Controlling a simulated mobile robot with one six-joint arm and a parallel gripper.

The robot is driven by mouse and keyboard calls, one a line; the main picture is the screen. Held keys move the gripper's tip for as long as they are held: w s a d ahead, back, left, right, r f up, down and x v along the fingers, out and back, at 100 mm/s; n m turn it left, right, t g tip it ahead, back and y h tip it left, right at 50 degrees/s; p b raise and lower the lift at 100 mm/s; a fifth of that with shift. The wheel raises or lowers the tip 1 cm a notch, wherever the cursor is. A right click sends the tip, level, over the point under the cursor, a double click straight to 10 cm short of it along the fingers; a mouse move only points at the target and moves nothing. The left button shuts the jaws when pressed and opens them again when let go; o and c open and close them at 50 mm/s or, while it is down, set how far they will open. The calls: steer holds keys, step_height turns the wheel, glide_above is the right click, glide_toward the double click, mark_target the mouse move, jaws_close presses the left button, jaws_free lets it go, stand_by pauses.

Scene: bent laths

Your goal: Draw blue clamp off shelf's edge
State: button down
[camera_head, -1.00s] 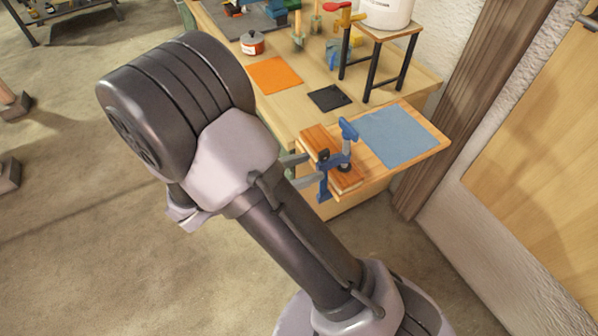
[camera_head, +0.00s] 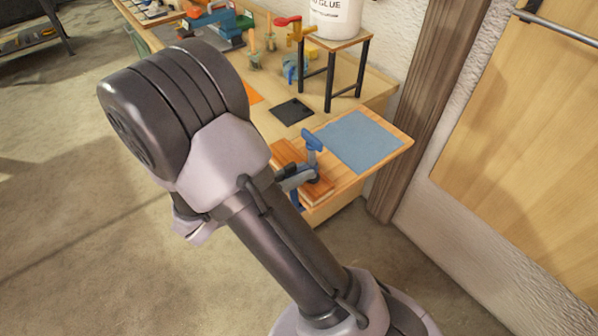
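The blue clamp (camera_head: 312,141) sits on the front edge of the wooden shelf (camera_head: 398,146), over reddish-brown wood pieces (camera_head: 318,190). Its upper handle stands up, and its lower part hangs at the edge, partly hidden. My gripper (camera_head: 298,178) is at the clamp's near side, its grey fingers beside or around the clamp's frame below the handle. My arm hides part of the gripper, and I cannot tell whether the fingers touch or grip the clamp.
A blue sheet (camera_head: 360,142) lies on the shelf. Behind are a black mat (camera_head: 292,110), a small stand (camera_head: 346,66) bearing a white glue bucket (camera_head: 336,18), and a red clamp (camera_head: 291,22). A wooden post and wall bound the right. The floor in front is free.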

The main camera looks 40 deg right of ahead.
steer(key=shift+a, duration=0.1)
steer(key=a+p, duration=0.4)
steer(key=a, duration=0.5)
steer(key=shift+s+a, duration=0.2)
steer(key=shift+a, duration=0.2)
stand_by(0.5)
steer(key=shift+r, duration=0.25)
